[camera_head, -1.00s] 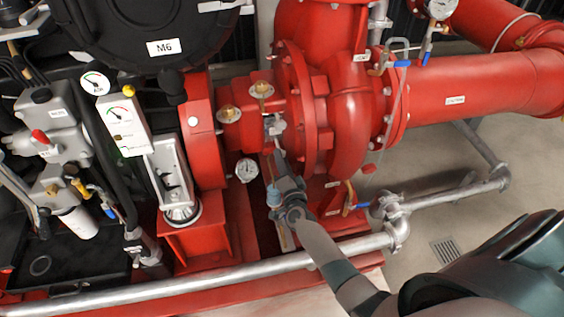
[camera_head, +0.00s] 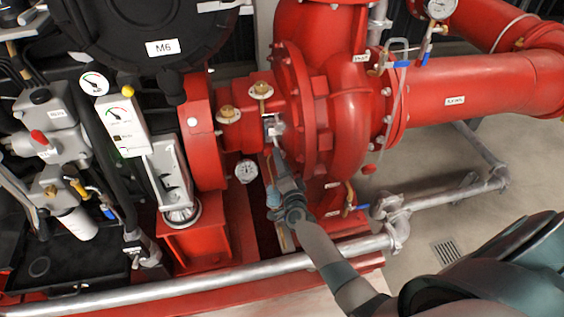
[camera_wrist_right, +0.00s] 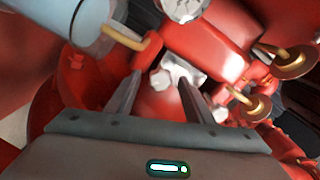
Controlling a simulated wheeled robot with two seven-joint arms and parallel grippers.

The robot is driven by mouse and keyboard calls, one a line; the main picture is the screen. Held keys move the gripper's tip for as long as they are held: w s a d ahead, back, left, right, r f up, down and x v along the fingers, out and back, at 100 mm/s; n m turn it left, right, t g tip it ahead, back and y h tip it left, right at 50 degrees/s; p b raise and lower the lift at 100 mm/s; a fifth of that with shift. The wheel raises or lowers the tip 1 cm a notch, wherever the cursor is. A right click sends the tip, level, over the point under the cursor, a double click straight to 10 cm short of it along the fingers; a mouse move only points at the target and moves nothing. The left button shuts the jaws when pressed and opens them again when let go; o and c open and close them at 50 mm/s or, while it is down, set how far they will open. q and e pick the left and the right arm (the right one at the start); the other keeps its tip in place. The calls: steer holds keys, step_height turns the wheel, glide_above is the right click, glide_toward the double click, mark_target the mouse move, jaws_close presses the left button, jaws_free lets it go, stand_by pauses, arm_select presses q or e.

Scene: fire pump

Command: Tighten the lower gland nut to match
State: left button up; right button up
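A small silver gland fitting (camera_head: 270,124) sits on the red pump housing at the shaft. In the right wrist view it is a pale block (camera_wrist_right: 183,70) with a pale rounded nut (camera_wrist_right: 160,80) at its near side. My right gripper (camera_head: 277,150) reaches up to just below the fitting. In the right wrist view its two fingers (camera_wrist_right: 159,80) stand apart, with the pale nut visible between their tips and a gap around it. I cannot tell whether either finger touches it. My left gripper is not in view.
Two brass fittings (camera_head: 262,89) (camera_head: 228,114) project from the housing close by. A silver pipe (camera_head: 215,277) crosses in front.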

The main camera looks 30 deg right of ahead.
steer(key=shift+s, duration=0.15)
steer(key=v, duration=1.7)
steer(key=shift+s, duration=0.1)
